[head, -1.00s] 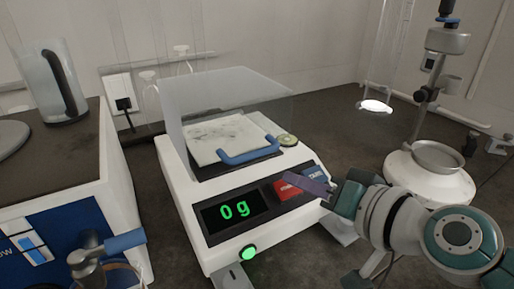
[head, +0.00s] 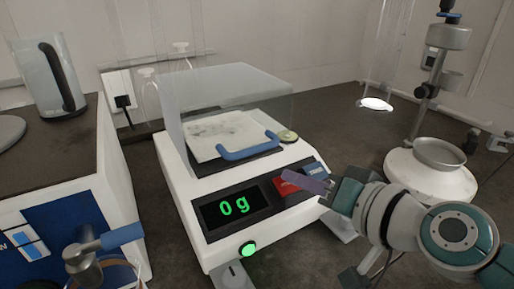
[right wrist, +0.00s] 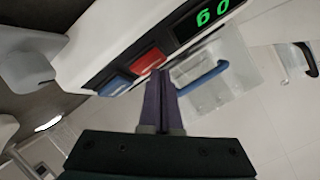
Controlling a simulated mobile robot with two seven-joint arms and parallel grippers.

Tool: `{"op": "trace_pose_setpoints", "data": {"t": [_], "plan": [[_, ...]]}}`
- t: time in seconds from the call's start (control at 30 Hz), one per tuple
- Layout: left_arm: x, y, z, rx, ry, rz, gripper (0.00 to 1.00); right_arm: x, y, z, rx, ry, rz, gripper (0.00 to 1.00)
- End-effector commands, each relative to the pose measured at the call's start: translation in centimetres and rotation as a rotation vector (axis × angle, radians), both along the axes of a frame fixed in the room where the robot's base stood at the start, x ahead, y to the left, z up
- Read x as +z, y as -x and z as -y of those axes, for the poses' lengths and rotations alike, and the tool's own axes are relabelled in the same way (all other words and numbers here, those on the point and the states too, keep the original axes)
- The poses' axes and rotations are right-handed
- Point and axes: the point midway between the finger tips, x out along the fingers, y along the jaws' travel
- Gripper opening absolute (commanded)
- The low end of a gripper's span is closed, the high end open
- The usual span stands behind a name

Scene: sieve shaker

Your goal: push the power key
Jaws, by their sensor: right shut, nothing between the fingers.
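The white balance (head: 180,215) stands on the dark bench, its display (head: 236,206) lit with a green "0 g". To the right of the display are a red key (head: 284,186) and a blue key (head: 315,169); their lettering is too small to read surely. My right gripper (head: 292,177) is shut and empty, its purple fingers over the red key and partly hiding it. In the right wrist view, the shut fingertips (right wrist: 162,74) lie at the edge of the red key (right wrist: 149,61), beside the blue key (right wrist: 117,85). I cannot tell whether they touch. My left gripper is not in view.
A clear cover (head: 235,85) with a blue handle (head: 250,149) is over the weighing pan. A white-based stand (head: 430,180) is at right, a blue-fronted machine (head: 60,228) at left.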

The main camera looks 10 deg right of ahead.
Motion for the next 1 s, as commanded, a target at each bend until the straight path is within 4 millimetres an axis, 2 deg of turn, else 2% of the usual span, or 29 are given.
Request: {"op": "trace_pose_setpoints", "data": {"t": [1.0], "plan": [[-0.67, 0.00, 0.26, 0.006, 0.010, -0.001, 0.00, -0.61, -0.24, -0.12, 0.000, -0.001, -0.001, 0.00]]}}
